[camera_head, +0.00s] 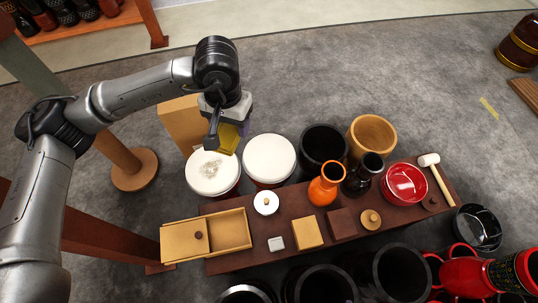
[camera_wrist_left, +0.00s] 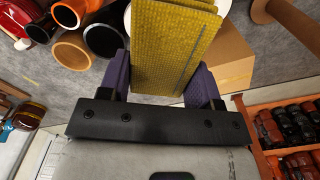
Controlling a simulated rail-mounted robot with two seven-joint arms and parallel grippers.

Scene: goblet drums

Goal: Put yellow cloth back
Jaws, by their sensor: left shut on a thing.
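The yellow cloth (camera_head: 229,138) hangs from my left gripper (camera_head: 227,122) in the head view, above the back right edge of the left white-topped drum (camera_head: 205,180). In the left wrist view the cloth (camera_wrist_left: 168,48) looks like a folded, textured slab between the two purple fingers of my left gripper (camera_wrist_left: 162,66). The gripper is shut on it. I cannot tell whether the cloth's lower end touches the drum. The left drum has a grey smudge on its white head. My right gripper is not in view.
A tan box (camera_head: 180,120) stands behind the left drum. A second white drum (camera_head: 269,159) stands to its right. A dark bench (camera_head: 290,215) holds an open wooden box (camera_head: 235,230), a white lidded pot (camera_head: 266,203), an orange vase (camera_head: 325,187) and a red bowl (camera_head: 404,184).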

